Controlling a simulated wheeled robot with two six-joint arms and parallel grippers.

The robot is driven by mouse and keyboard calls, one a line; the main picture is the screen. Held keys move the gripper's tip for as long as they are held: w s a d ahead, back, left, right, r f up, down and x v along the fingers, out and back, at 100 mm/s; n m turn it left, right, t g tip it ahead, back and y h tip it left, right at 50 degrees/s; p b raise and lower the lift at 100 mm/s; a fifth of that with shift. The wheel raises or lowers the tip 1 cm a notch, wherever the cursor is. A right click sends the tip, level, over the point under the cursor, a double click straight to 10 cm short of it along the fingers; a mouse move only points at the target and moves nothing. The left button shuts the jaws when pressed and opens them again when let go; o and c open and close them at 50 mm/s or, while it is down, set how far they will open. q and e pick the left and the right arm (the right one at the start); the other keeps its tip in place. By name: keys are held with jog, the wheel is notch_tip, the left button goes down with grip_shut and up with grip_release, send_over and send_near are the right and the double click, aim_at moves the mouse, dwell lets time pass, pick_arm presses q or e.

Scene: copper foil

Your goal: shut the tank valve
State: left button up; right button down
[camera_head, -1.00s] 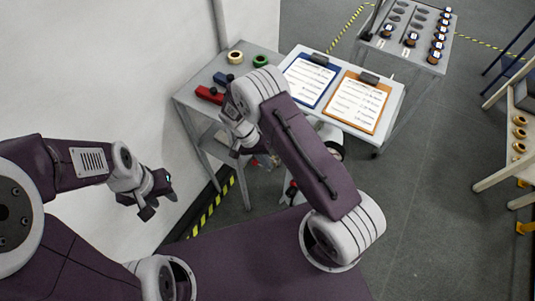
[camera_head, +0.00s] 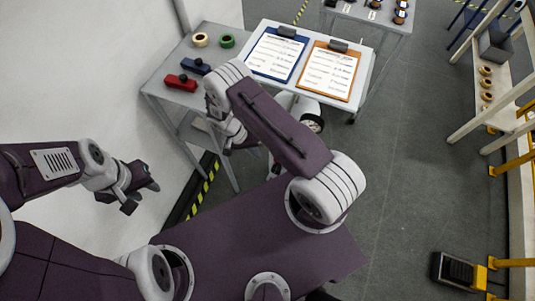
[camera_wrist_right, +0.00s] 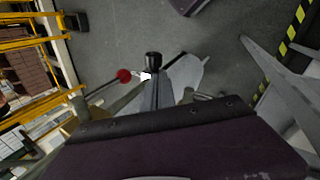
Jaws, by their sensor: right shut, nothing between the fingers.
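A white tank (camera_head: 302,106) stands low behind my right arm, beside the white table; a round gauge-like face shows at its near side. Most of it is hidden. In the right wrist view a red ball knob (camera_wrist_right: 124,75) sits on a thin rod; I cannot tell how this lever is turned. My right gripper (camera_head: 228,150) is low in front of the grey table, partly covered by its own arm. In the right wrist view its narrow fingers (camera_wrist_right: 153,75) are shut and empty, a little right of the red knob. My left gripper (camera_head: 142,198) is open and empty near the wall.
Two clipboards lie on the white table (camera_head: 372,62). A wooden rack (camera_head: 470,130) stands at the right. The floor (camera_head: 410,190) between is clear.

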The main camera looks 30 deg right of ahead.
jog(key=s+d+p, duration=0.2)
jog(key=d, duration=0.1)
jog(key=shift+s+d, duration=0.25)
jog(key=shift+s, duration=0.1)
jog(key=shift+f, duration=0.1)
